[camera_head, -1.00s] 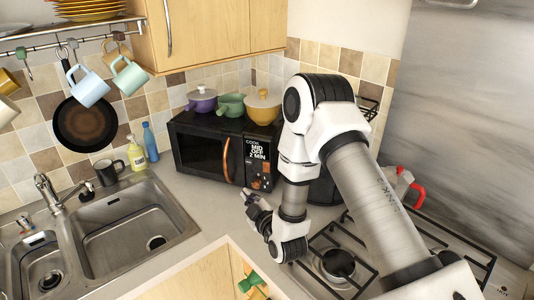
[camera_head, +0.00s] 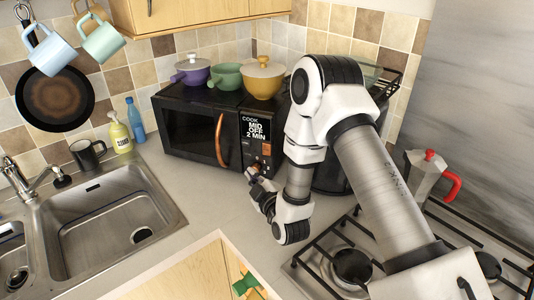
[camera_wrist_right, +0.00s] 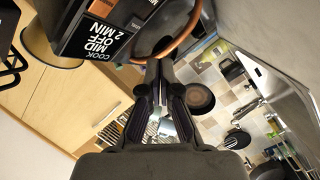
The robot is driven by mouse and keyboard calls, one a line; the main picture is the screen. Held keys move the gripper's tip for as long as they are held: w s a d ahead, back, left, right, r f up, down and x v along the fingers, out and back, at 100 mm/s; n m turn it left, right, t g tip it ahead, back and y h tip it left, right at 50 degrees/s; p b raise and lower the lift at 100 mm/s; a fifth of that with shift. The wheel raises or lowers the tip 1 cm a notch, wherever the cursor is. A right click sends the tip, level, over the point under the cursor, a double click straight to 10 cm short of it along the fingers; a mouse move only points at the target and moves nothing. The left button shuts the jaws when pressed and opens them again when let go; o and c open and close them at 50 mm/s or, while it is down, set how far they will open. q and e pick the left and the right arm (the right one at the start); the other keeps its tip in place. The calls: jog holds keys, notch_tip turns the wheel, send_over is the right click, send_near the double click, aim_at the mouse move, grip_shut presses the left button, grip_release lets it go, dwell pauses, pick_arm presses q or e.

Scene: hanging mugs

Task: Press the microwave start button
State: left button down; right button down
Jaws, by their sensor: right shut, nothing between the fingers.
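The black microwave (camera_head: 190,132) stands on the counter against the tiled wall, its door shut, with a copper handle (camera_head: 219,139). Its control panel display (camera_head: 256,130) reads "COOK MID OFF 2 MIN". Small controls show below the display; I cannot tell which one is the start button. My right gripper (camera_head: 252,172) is shut and empty, its tips close in front of the panel's lower part. Contact cannot be told. In the right wrist view, the shut fingers (camera_wrist_right: 159,72) point towards the microwave, with the display (camera_wrist_right: 104,38) at upper left. My left gripper is out of view.
Purple (camera_head: 190,72), green (camera_head: 227,76) and yellow (camera_head: 263,80) pots stand on the microwave. The sink (camera_head: 110,215) is at left. The counter before the microwave is clear.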

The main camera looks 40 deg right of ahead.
aim_at(267, 150)
jog(key=w+d, duration=0.1)
jog(key=d, duration=0.1)
jog(key=w+d+p, duration=0.1)
jog(key=w+d, duration=0.2)
jog(key=d, duration=0.1)
jog(key=shift+w+d+r, duration=0.2)
jog(key=shift+w+d, duration=0.1)
jog(key=shift+d, duration=0.1)
dwell(0.3)
jog(key=shift+p, duration=0.3)
dwell(0.7)
jog(key=shift+w+d, duration=0.2)
jog(key=shift+d, duration=0.1)
jog(key=shift+w+d, duration=0.2)
jog(key=shift+d, duration=0.05)
dwell(0.6)
jog(key=shift+w+d+r, duration=0.1)
jog(key=shift+w+r, duration=0.05)
jog(key=shift+r, duration=0.2)
dwell(0.4)
